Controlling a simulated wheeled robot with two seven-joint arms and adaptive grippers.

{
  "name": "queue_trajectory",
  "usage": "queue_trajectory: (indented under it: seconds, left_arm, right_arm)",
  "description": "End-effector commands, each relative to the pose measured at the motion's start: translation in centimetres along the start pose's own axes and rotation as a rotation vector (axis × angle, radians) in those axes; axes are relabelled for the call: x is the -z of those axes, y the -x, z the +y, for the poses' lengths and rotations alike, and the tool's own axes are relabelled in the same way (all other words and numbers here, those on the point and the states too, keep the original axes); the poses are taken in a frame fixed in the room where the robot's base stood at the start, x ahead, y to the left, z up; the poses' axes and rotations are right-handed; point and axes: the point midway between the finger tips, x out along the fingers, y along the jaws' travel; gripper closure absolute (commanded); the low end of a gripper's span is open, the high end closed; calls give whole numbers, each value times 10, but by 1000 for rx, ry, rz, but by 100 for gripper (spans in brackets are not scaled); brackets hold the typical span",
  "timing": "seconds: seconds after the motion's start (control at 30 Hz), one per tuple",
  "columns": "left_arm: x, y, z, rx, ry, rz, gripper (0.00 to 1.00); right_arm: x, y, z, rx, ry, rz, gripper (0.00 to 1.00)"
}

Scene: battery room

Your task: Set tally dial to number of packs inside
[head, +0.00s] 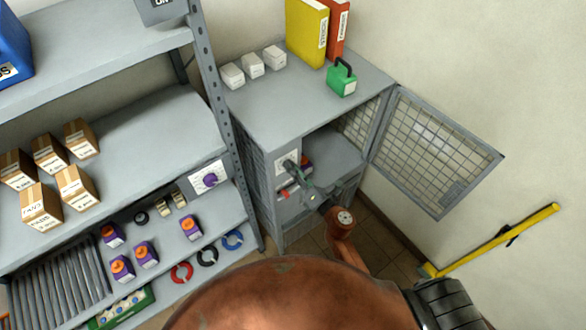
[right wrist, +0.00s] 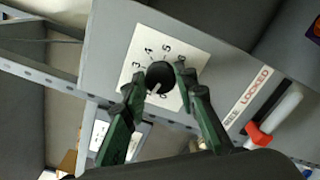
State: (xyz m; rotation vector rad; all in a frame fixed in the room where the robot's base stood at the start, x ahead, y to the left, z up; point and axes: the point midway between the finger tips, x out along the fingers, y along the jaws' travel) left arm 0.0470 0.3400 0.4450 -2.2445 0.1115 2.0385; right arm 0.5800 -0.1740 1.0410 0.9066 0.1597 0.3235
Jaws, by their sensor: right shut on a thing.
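The tally dial is a black knob (right wrist: 160,73) on a white number plate (right wrist: 140,46) on the grey cabinet front; the plate also shows in the head view (head: 283,156). My right gripper (right wrist: 158,77) has its green fingers on either side of the knob, shut on it; in the head view it (head: 297,171) reaches the cabinet front. The knob's white mark points down and left. The digits 3, 4, 5 and 6 show above it; lower ones are partly hidden. One purple and orange pack (head: 307,161) shows inside the open cabinet; others may be hidden. My left gripper is out of view.
The mesh door (head: 437,150) stands open to the right. A red-tipped handle (right wrist: 262,133) sits beside a LOCKED label (right wrist: 256,86). A green padlock-shaped block (head: 342,82) stands on the cabinet.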

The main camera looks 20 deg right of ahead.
Motion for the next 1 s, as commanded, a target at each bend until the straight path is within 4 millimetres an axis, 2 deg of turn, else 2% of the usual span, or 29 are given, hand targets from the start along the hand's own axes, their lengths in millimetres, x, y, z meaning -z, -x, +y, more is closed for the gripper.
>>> queue_trajectory:
  seconds: [0.4,0.43,0.5,0.67,1.0]
  left_arm:
    - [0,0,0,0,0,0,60]
    - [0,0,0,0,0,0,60]
    - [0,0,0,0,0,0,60]
    - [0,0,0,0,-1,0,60]
    - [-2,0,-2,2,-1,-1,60]
  right_arm:
    - [0,0,0,0,-7,1,98]
    - [0,0,0,0,-7,1,71]
    - [0,0,0,0,-7,1,67]
    - [0,0,0,0,-7,0,56]
    - [0,4,-1,1,-7,0,56]
